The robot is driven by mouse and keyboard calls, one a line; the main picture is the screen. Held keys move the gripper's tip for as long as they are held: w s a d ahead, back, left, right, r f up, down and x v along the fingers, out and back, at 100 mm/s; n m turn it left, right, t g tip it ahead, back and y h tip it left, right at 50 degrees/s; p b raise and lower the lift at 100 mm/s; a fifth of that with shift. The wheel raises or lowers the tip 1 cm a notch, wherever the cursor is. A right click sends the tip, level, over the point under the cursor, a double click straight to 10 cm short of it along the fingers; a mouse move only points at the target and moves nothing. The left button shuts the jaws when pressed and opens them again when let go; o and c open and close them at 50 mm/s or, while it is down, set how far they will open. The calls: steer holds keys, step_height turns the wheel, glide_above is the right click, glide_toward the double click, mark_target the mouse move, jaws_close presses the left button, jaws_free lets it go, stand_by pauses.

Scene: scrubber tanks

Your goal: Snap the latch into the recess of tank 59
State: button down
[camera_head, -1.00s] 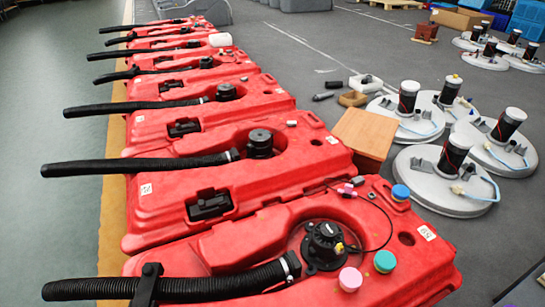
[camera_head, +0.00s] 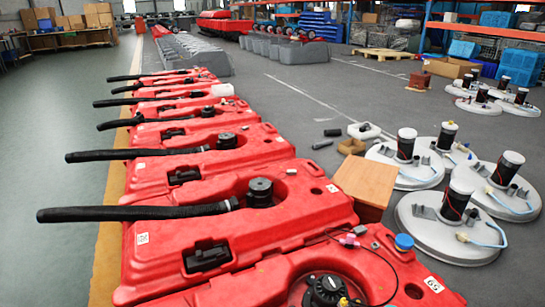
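The nearest red tank (camera_head: 380,275) is cut off by the bottom edge. Its label (camera_head: 433,284) has small digits that could be 59 read upside down; I cannot be sure. It has a black round fitting (camera_head: 325,289), a blue cap (camera_head: 404,242) and a thin dark cable with a pink connector (camera_head: 349,240). Its latch and recess are not in view. The second red tank (camera_head: 290,215) has a dark recess with a black part (camera_head: 207,258) in it; I cannot tell whether that is a latch. My gripper is not in view.
More red tanks with black hoses (camera_head: 140,214) recede in a row. A wooden box (camera_head: 364,185) stands right of them. Several grey discs with black cylinders (camera_head: 448,225) lie further right. Grey floor is open beyond, with pallets (camera_head: 385,53) and shelving behind. Green floor at left is clear.

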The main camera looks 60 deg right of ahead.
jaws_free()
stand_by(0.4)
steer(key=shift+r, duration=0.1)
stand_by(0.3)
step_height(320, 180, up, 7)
steer(key=p, duration=0.7)
steer(key=shift+p, duration=0.3)
stand_by(0.5)
